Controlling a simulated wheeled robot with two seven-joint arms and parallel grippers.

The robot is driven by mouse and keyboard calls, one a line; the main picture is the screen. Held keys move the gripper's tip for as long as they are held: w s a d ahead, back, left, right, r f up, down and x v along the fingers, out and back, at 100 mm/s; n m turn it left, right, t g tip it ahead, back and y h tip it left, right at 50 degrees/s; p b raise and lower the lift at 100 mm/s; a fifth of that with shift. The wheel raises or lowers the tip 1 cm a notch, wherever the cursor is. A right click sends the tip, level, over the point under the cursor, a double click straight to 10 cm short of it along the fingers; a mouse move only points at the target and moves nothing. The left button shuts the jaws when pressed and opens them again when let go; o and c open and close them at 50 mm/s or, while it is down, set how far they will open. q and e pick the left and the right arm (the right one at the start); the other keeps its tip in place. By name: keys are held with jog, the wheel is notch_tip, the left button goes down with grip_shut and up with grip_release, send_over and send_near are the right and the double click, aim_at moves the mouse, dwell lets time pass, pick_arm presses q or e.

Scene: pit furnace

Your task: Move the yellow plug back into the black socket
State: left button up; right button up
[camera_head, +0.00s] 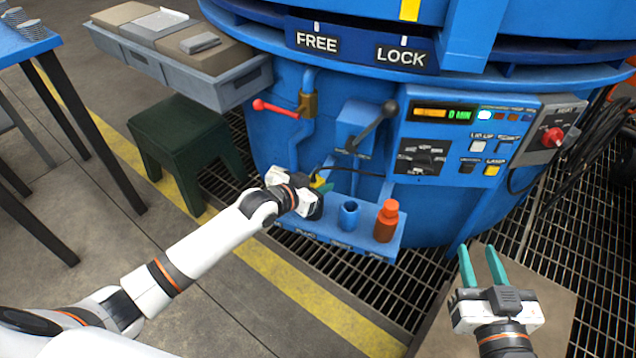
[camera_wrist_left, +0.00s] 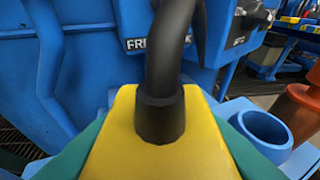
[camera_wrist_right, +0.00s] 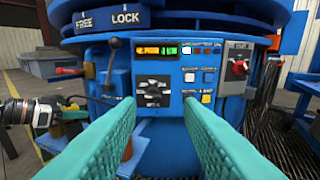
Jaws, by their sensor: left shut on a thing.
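The yellow plug (camera_wrist_left: 160,150) fills the lower middle of the left wrist view, with a thick black cable rising from its top. My left gripper (camera_head: 324,187) is shut on it, with a teal finger on each side, above the blue shelf (camera_head: 393,246) on the furnace front. In the head view only a little yellow shows, mostly hidden by the gripper. The black socket (camera_head: 422,157) appears to be the black square on the control panel, up and right of the plug; it also shows in the right wrist view (camera_wrist_right: 153,91). My right gripper (camera_head: 483,250) is open and empty.
A blue cup (camera_head: 349,214) and an orange bottle (camera_head: 386,221) stand on the shelf right of the left gripper. A red-handled valve (camera_head: 275,109) and a black-knobbed lever (camera_head: 375,124) stick out above. A green stool (camera_head: 184,150) stands left.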

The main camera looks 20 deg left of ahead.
jog(key=shift+s+d+f+g, duration=0.15)
jog(key=shift+f+g, duration=0.2)
jog(key=shift+f, duration=0.15)
jog(key=shift+s+d+f+g, duration=0.1)
jog(key=shift+s+f+g, duration=0.05)
jog(key=shift+f+g, duration=0.25)
dwell(0.4)
pick_arm(q)
jog(key=shift+p, duration=0.5)
pick_arm(e)
jog(key=shift+s+d+f+g+h, duration=0.15)
jog(key=shift+s+f+g+h, duration=0.1)
jog(key=shift+f+g, duration=0.25)
jog(key=shift+s+d+f+g+h, duration=0.15)
jog(key=shift+f+g+h, duration=0.1)
jog(key=shift+f, duration=0.35)
pick_arm(q)
jog(key=shift+f, duration=0.3)
pick_arm(e)
jog(key=shift+w+a+r+t, duration=0.2)
jog(key=shift+r+t, duration=0.1)
jog(key=shift+r, duration=0.2)
pick_arm(q)
jog(key=shift+f, duration=0.1)
pick_arm(e)
jog(key=shift+w+r, duration=0.1)
jog(key=shift+r, duration=0.15)
